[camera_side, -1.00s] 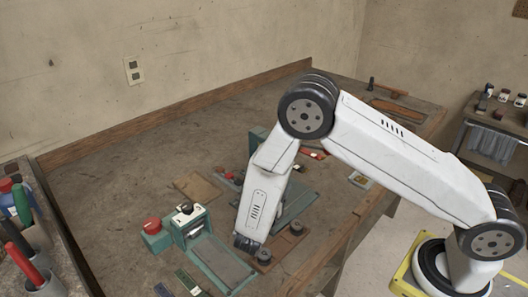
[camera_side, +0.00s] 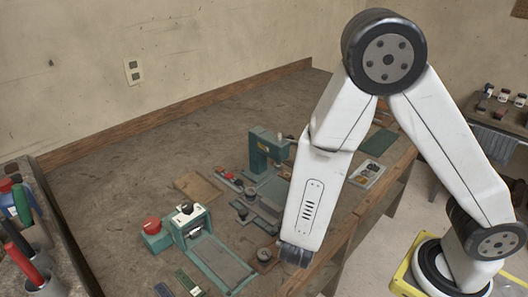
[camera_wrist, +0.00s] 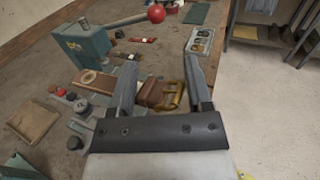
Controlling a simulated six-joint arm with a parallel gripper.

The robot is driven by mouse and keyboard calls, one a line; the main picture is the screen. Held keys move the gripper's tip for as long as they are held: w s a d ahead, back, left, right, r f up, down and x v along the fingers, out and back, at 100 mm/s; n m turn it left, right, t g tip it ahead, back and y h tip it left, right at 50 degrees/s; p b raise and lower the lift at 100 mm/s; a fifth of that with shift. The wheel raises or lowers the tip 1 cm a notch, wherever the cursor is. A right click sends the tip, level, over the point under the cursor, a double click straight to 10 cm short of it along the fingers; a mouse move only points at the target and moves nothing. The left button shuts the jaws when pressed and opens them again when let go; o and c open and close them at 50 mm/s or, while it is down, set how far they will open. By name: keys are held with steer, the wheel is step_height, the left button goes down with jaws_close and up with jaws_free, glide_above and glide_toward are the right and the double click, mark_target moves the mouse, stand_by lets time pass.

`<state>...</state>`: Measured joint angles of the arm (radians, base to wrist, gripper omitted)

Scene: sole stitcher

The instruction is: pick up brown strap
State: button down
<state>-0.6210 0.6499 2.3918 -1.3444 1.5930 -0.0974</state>
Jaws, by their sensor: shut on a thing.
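In the wrist view, my gripper (camera_wrist: 162,78) has its two grey fingers on either side of a brown strap (camera_wrist: 152,92) with a gold-coloured buckle (camera_wrist: 174,95). The gripper is shut on the strap. I cannot tell how far the strap is above the bench. In the side view, my gripper (camera_side: 293,258) points down near the bench's front edge. Its fingertips and the strap cannot be made out there.
A green machine (camera_side: 268,150) stands behind my gripper, its red-knobbed lever (camera_wrist: 156,14) showing in the wrist view. A green press with a red button (camera_side: 152,225) is at left. A parts tray (camera_side: 366,174) lies to the right. The back of the bench is clear.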

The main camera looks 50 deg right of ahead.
steer(key=shift+s+r, duration=0.15)
steer(key=shift+s, duration=0.1)
steer(key=shift+w, duration=0.1)
stand_by(0.5)
